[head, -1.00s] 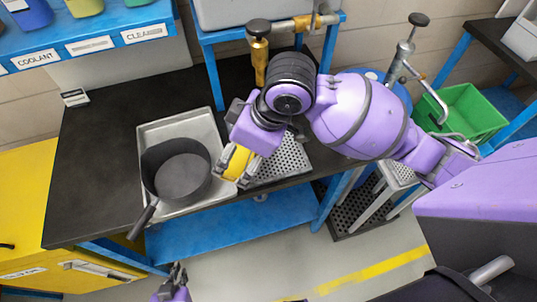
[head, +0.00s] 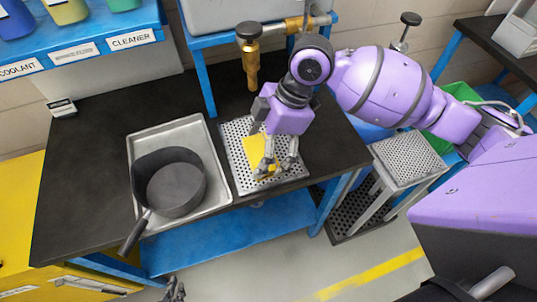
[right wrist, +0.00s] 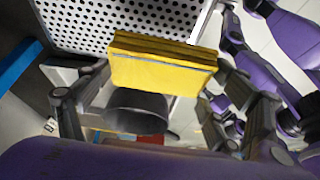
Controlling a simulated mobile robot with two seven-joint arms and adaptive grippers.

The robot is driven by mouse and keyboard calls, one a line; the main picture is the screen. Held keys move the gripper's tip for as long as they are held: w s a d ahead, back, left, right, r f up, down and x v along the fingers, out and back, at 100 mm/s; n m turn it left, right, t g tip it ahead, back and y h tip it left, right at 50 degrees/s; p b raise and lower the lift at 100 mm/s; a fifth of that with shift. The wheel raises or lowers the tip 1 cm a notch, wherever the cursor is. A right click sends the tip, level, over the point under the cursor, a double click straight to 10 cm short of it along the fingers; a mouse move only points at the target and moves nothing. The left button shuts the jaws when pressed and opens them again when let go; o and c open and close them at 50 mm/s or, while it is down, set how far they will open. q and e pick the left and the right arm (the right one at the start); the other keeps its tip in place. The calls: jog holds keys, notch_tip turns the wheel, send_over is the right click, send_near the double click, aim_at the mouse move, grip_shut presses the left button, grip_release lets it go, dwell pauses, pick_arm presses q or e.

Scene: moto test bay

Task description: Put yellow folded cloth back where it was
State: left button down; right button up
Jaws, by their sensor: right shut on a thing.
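The yellow folded cloth (head: 256,152) is in my right gripper (head: 277,166), over the perforated metal tray (head: 240,185) on the black bench. The right wrist view shows the cloth (right wrist: 160,68) between the two fingers of the right gripper (right wrist: 158,92), its folded layers facing the camera. The perforated surface (right wrist: 120,22) shows behind it. I cannot tell whether the cloth touches the tray. My left gripper (head: 174,290) shows only in part at the bottom edge of the head view, low in front of the bench and away from the cloth; its opening is unclear.
A dark pan (head: 176,188) sits in a plain metal tray (head: 140,148) left of the perforated one. A brass valve fitting (head: 250,62) stands behind. Coloured bins stand on a blue shelf (head: 85,58). The bench (head: 75,190) is bare at the left.

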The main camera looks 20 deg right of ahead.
jog(key=shift+w+d+f, duration=0.25)
jog(key=shift+d+f, duration=0.2)
jog(key=shift+f, duration=0.2)
jog(key=shift+w+d+f, duration=0.25)
jog(key=shift+d+f, duration=0.2)
jog(key=shift+f, duration=0.15)
notch_tip(320, 180, down, 3)
jog(key=shift+w+d+f, duration=0.1)
jog(key=shift+f, duration=0.05)
jog(key=shift+f, duration=0.1)
jog(key=o, duration=1.1)
